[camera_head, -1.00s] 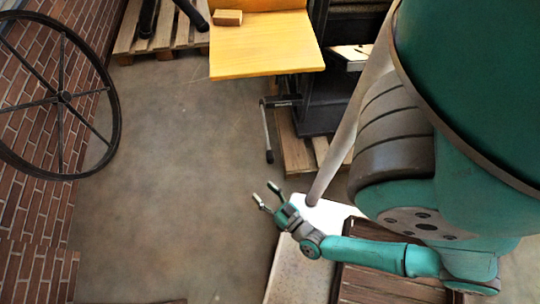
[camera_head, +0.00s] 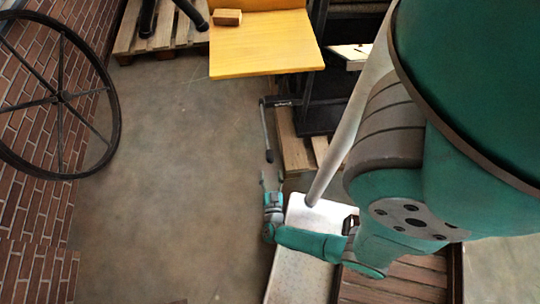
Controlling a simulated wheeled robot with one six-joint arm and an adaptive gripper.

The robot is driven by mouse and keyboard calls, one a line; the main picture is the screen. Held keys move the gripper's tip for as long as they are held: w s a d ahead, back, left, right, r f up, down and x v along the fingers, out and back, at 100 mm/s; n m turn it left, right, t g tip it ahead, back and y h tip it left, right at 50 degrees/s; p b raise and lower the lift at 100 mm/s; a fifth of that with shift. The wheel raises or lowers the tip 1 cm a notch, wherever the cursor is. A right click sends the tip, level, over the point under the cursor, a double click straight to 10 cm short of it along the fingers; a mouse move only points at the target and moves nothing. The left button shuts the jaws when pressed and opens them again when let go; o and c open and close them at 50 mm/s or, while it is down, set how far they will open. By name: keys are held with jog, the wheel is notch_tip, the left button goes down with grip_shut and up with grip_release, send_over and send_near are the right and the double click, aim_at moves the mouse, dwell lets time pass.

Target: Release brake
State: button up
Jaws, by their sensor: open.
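A thin lever (camera_head: 265,125) hangs down from a dark bracket on the left side of the dark press frame (camera_head: 318,108). Its lower end has a darker grip. I cannot tell for certain that this is the brake. My gripper (camera_head: 271,180) is open and empty, its fingers pointing up the picture. Its fingertips are just below the lever's lower end in the picture. A small gap shows between them, though the depth is hard to judge.
A yellow board (camera_head: 262,45) with a small wooden block (camera_head: 228,17) sits above the lever. A wooden pallet (camera_head: 290,150) lies under the press. A large spoked wheel (camera_head: 63,97) stands by the brick wall at left. The floor between is clear.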

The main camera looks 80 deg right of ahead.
aim_at(270, 156)
jog(key=shift+x, duration=4.75)
grip_shut()
